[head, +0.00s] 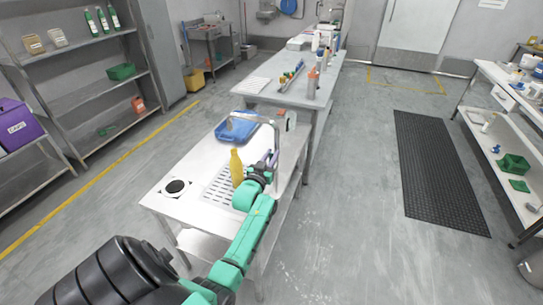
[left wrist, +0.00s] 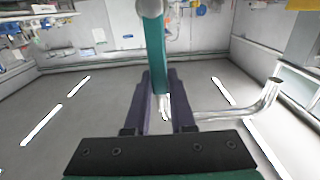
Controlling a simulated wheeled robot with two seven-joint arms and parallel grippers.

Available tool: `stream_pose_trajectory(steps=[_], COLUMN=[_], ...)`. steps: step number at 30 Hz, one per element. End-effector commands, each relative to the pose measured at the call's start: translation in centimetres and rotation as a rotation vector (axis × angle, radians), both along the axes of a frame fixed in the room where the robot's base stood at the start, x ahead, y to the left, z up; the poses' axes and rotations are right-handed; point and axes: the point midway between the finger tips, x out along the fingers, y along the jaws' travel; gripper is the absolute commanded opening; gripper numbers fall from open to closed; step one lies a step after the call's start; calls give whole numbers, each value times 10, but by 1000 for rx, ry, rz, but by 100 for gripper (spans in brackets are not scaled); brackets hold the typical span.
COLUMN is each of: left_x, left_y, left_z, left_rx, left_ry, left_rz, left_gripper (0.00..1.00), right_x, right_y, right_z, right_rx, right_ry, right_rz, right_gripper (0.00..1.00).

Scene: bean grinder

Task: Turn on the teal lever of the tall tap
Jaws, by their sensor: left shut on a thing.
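The tall tap (head: 277,138) is a chrome pipe that rises from the white counter, with its spout reaching left over the grated drain. In the left wrist view the curved chrome pipe (left wrist: 262,105) shows at the right. The teal lever (left wrist: 156,50) is a long bar with a pale round end at the top of that view. My left gripper (head: 271,158) is at the tap, and its dark purple fingers (left wrist: 160,82) are shut on the lever from both sides. The lever is hard to make out in the head view. My right gripper is not in view.
A yellow bottle (head: 236,167) stands just left of my left gripper, by the grated drain (head: 216,190). A blue tray (head: 232,131) lies behind it on the counter. A round dark-topped item (head: 176,186) is at the counter's left.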

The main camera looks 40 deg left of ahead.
Motion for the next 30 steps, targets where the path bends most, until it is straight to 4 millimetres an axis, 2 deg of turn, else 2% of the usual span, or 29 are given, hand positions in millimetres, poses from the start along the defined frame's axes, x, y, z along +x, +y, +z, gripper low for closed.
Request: stream_pose_trajectory(steps=[7, 15, 16, 17, 18, 26, 30], left_x=[-7, -7, -7, -7, -7, -7, -13], left_y=[18, 19, 19, 19, 19, 19, 16], left_z=[-4, -4, -4, -4, -4, -3, -5], left_rx=[-231, -252, -252, -252, -251, -250, -250], left_ry=[-76, -84, -84, -84, -84, -85, -84], left_rz=[0, 1, 1, 1, 0, 0, 0], left_gripper=[0, 0, 34, 45, 52, 52, 52], right_x=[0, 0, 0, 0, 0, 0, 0], right_y=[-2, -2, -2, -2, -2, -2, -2], right_z=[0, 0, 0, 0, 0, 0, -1], right_rx=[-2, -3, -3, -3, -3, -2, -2], right_ry=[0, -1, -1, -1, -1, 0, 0], right_rz=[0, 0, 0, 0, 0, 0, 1], right_gripper=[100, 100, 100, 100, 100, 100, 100])
